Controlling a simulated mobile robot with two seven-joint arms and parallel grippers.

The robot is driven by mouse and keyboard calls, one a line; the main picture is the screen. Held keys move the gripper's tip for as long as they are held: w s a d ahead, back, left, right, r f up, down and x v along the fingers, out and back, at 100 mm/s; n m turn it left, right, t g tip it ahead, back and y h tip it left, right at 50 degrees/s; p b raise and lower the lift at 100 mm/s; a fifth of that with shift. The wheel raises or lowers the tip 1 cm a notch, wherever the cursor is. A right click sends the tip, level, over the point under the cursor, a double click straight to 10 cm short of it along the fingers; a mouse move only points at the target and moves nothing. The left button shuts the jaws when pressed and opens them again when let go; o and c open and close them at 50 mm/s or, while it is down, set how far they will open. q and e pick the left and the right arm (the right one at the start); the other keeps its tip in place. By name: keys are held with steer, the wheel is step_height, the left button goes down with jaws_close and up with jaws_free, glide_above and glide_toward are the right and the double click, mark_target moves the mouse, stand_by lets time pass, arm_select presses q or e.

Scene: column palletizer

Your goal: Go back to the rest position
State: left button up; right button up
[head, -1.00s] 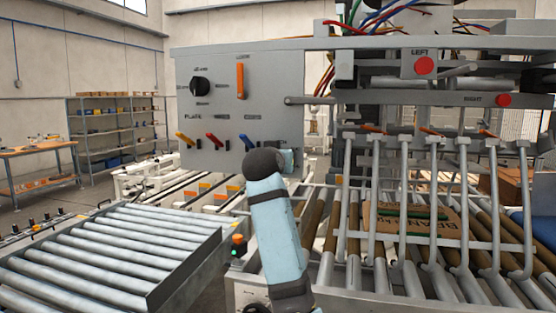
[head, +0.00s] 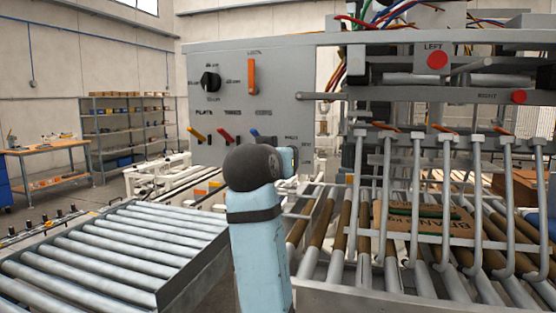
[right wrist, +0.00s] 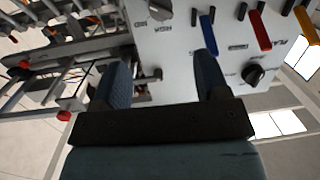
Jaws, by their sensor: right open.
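My right arm rises from the bottom middle of the head view, a light blue link with a dark rounded joint; its gripper is hidden there. In the right wrist view my right gripper (right wrist: 160,62) is open and empty, its two dark blue fingers apart. The grey control panel (head: 290,85) stands beyond the arm. It carries a black knob (head: 210,81), an upright orange lever (head: 252,76), a yellow lever (head: 200,137), a red lever (head: 226,136) and a blue lever partly hidden by my arm. My left gripper is in neither current view.
A roller conveyor (head: 110,250) lies at left. At right, a metal rack of bars and rollers holds a brown bag (head: 430,222). Red buttons marked LEFT (head: 437,60) and RIGHT (head: 519,97) sit above it. Shelves (head: 130,130) and a workbench (head: 48,150) stand far back.

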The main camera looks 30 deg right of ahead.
stand_by(0.4)
steer(key=a+f+n+t+y, duration=0.1)
steer(key=a+f+n+y, duration=0.15)
steer(key=f, duration=0.95)
steer(key=a+f+n+t+y, duration=0.1)
steer(key=a+f+n+y, duration=0.2)
steer(key=f, duration=0.9)
steer(key=a+f+n+y, duration=0.2)
steer(key=f+n+y, duration=0.15)
steer(key=f, duration=0.85)
steer(key=s+a+f+n+g+y, duration=0.1)
steer(key=s+a+f+g+y, duration=0.2)
steer(key=s+f, duration=1.05)
steer(key=s+a+f+n+y, duration=0.1)
steer(key=s+a+f+y, duration=0.25)
steer(key=s+f, duration=1.05)
step_height(320, 180, up, 12)
steer(key=p, duration=1.2)
steer(key=shift+s+r+n+p, duration=0.25)
steer(key=shift+n+p, duration=0.05)
